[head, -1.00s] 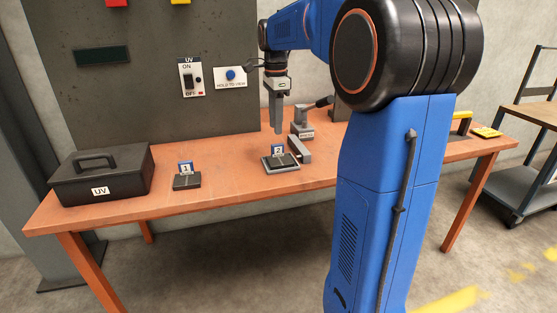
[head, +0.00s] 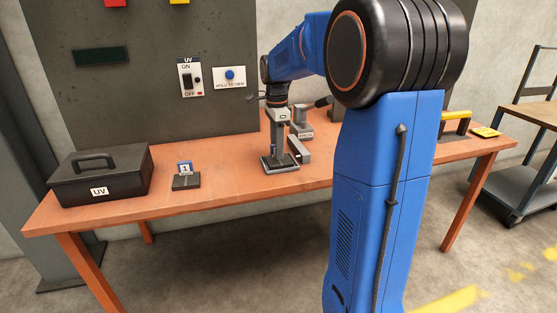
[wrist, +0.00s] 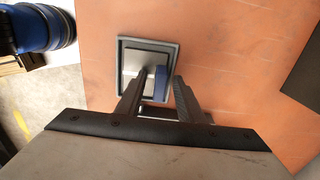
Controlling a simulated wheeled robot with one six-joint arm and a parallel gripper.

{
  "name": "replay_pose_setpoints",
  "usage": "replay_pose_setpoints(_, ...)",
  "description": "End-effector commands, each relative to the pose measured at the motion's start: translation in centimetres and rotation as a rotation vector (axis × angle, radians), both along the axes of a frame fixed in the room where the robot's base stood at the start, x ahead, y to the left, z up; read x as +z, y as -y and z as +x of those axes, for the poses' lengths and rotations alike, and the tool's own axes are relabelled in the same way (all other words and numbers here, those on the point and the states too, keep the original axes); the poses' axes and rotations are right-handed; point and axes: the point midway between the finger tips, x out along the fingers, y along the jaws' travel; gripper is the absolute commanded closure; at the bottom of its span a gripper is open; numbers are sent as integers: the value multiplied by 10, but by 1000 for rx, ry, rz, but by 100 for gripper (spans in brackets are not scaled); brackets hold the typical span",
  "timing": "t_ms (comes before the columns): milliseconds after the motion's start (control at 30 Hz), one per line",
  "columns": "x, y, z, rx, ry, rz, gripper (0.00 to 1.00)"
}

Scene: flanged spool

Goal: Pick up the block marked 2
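The block marked 2 sits in a shallow grey tray (head: 290,167) on the orange bench. In the head view my gripper comes down over it and hides most of the block and its number. In the wrist view the block shows as a grey shape with a blue tag (wrist: 161,80) inside the tray's rim (wrist: 176,52). My gripper (head: 279,153) points straight down at the block. In the wrist view its fingers (wrist: 159,82) are apart, with the blue tag between them. I cannot tell whether either finger touches the block.
A block marked 1 (head: 186,181) stands to the left on the bench, beside a black UV box (head: 105,175). A grey device (head: 299,150) stands close to the right of the tray. A panel with a UV switch (head: 190,77) and a blue button (head: 230,75) rises behind.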

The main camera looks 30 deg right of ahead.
Motion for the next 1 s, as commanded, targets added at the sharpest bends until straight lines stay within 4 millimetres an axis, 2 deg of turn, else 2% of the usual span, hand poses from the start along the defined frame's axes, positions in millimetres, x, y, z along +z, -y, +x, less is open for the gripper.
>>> replay_pose_setpoints(133,0,0,0,0,0,0,68)
replay_pose_setpoints(267,0,0,0,0,0,0,99)
replay_pose_setpoints(667,3,0,0,0,1,0,100)
replay_pose_setpoints(833,21,0,1,0,4,-1,100)
replay_pose_setpoints(1000,51,0,1,0,4,-1,100)
